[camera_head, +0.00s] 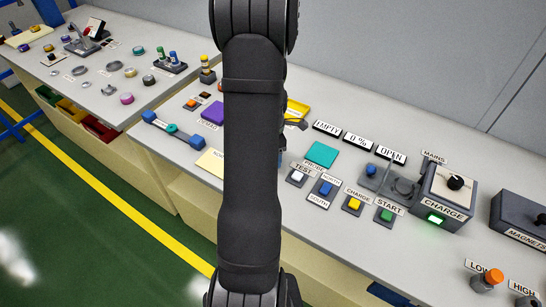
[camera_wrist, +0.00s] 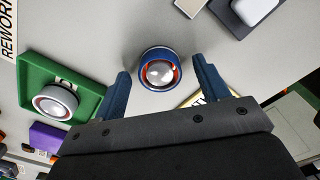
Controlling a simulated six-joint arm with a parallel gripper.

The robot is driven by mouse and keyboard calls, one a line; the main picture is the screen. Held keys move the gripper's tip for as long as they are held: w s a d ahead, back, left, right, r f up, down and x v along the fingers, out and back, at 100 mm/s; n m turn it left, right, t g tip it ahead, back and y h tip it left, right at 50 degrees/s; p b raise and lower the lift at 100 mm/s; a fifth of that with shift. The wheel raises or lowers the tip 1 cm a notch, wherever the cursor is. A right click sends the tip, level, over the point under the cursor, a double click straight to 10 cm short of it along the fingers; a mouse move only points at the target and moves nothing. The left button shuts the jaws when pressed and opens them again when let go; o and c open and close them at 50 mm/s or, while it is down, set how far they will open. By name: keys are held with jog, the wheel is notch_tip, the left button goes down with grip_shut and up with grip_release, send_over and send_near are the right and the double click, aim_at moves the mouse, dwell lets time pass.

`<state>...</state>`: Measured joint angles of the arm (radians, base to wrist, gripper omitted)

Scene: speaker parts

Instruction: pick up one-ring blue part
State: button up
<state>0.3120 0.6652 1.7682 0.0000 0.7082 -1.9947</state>
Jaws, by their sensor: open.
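A round blue part (camera_wrist: 161,70) with a reddish ring and a silver dome in its middle stands on the grey table in the wrist view. My gripper (camera_wrist: 160,77) is open, its blue fingers to the left and right of this part, with gaps on both sides. The fingers do not visibly touch it. In the head view, I cannot make out the part or the fingertips; my dark arm covers the middle of the picture.
A green tray (camera_wrist: 89,92) at the left of the wrist view holds a silver part (camera_wrist: 55,102) with a red ring. A purple block (camera_wrist: 47,138) lies below it. The head view shows buttons, a teal pad (camera_head: 321,154) and a charge box (camera_head: 447,190) to the right.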

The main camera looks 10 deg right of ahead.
jog(key=c, duration=1.2)
jog(key=shift+c, duration=0.2)
jog(key=shift+r, duration=0.15)
jog(key=shift+r, duration=0.3)
notch_tip(320, 180, up, 4)
jog(key=shift+d+f, duration=0.15)
jog(key=s+d+r, duration=0.6)
jog(key=s+d, duration=0.1)
jog(key=s, duration=0.1)
jog(key=s+d+m, duration=0.4)
jog(key=d+m, duration=0.2)
jog(key=d, duration=0.3)
jog(key=s+d+f+m, duration=0.1)
jog(key=s+d+m, duration=0.4)
jog(key=d, duration=0.5)
jog(key=s+d+f+m, duration=0.1)
jog(key=s+d+m, duration=0.3)
jog(key=d+m, duration=0.3)
jog(key=d, duration=0.3)
jog(key=shift+s+f, duration=0.15)
jog(key=shift+s, duration=0.05)
